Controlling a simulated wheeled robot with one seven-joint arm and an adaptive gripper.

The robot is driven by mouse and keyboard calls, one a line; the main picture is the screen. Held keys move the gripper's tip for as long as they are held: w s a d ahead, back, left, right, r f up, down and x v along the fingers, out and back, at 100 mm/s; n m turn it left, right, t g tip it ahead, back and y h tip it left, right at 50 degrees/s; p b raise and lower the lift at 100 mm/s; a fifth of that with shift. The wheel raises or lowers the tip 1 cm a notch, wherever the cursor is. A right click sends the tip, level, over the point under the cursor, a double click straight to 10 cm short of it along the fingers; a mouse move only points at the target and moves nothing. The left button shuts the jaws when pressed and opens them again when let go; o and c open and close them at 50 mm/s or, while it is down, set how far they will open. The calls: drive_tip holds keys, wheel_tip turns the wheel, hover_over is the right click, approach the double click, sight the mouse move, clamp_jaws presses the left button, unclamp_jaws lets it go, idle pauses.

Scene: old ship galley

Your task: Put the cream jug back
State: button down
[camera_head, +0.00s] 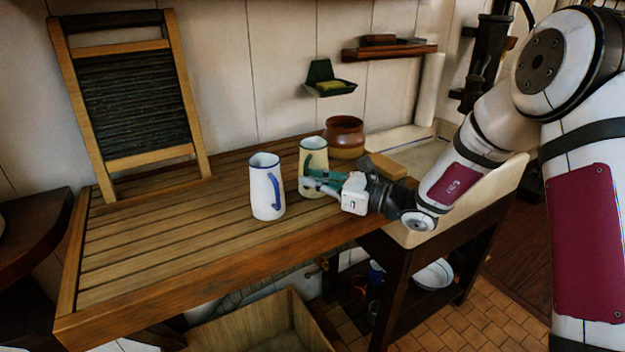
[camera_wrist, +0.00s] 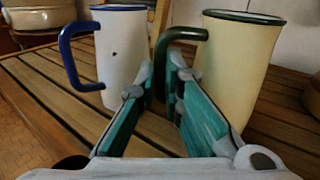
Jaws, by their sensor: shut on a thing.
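The cream jug (camera_head: 313,153) has a dark green rim and handle and stands upright on the slatted wooden drainboard (camera_head: 190,236), or just above it; I cannot tell which. In the wrist view the cream jug (camera_wrist: 238,72) is at right, its handle reaching down between my fingers. My gripper (camera_head: 308,180) is shut on that handle; it also shows in the wrist view (camera_wrist: 164,92). The lower end of the handle is hidden by the fingers. A white jug (camera_head: 265,190) with blue rim and handle stands to the left, apart from the cream jug; it shows in the wrist view (camera_wrist: 121,55).
A brown pot (camera_head: 344,138) stands behind the cream jug. A tan block (camera_head: 384,167) lies right of it, by the pale sink (camera_head: 465,190). A washboard (camera_head: 128,105) leans on the wall at left. The drainboard's left part is clear.

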drive_tip(key=shift+f, duration=0.1)
drive_tip(key=c, duration=1.7)
unclamp_jaws()
drive_tip(key=v, duration=1.2)
drive_tip(key=shift+b, duration=0.35)
